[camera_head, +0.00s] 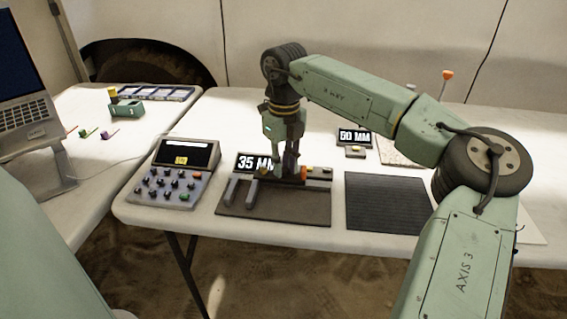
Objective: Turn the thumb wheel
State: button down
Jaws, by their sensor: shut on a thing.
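My gripper (285,173) points down at the fixture's back rail, right of the display. Its fingers are shut on a small part there, which I take to be the thumb wheel. The fingers hide most of it. A small orange-yellow part (303,173) shows just right of the fingertips.
A keypad unit (173,174) stands left of the fixture, and a dark ribbed mat (385,204) lies to its right. A "60 MM" sign (354,137) stands behind. A laptop (25,90), a green holder (126,108) and a divided tray (155,93) are on the left table.

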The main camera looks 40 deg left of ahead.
aim_at(286, 170)
jog(key=shift+w+d, duration=0.25)
jog(key=c, duration=1.7)
grip_release()
jog(key=shift+d, duration=0.1)
jog(key=shift+o, duration=1.4)
jog(key=shift+s, duration=0.1)
notch_tip(286, 170, up, 12)
jog(key=shift+c, duration=0.3)
